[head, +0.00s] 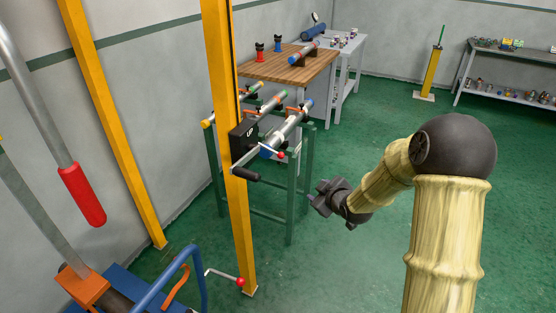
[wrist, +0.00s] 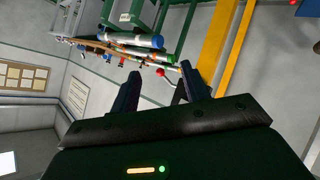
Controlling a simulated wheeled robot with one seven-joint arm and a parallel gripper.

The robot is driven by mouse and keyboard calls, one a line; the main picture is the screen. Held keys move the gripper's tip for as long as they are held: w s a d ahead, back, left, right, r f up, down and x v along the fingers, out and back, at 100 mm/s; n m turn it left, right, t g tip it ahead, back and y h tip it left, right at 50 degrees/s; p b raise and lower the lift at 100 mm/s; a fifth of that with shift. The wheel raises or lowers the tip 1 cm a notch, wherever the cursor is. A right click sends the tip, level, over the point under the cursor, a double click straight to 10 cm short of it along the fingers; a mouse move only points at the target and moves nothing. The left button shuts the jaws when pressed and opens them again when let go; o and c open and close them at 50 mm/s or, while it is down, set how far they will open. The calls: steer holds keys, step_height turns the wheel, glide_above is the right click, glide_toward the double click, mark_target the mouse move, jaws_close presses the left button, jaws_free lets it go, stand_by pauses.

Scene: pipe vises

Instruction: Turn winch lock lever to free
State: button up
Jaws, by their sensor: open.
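The winch (head: 243,140) is a dark box on the yellow post (head: 236,220). A short lever with a red ball knob (head: 281,154) sticks out to its right; I take this as the lock lever. A crank with a black grip (head: 246,174) hangs below the winch. My gripper (head: 318,199) is right of the post and lower than the red knob, apart from it. In the wrist view my gripper (wrist: 162,88) has its two fingers spread, with nothing between them. A red knob (wrist: 160,72) shows beyond the fingertips there. The lever's exact angle is too small to tell.
A green rack (head: 291,195) with pipes stands just behind the post. A wooden bench (head: 270,68) is farther back. Another red-knobbed lever (head: 240,282) is low by the post. A blue frame (head: 180,275) is at lower left.

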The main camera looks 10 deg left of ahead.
mark_target(278, 153)
steer(key=w+a+f+n+t+y+b, duration=0.2)
steer(key=w+a+n+t+y, duration=0.2)
steer(key=w, duration=0.3)
steer(key=shift+a+f+n+y, duration=0.15)
steer(key=shift+a+n+y, duration=0.15)
steer(key=shift+a+y, duration=0.15)
steer(key=shift+w, duration=0.15)
steer(key=p+x, duration=0.1)
steer(key=x, duration=0.7)
steer(key=p+x, duration=0.1)
steer(key=x, duration=0.8)
jaws_close()
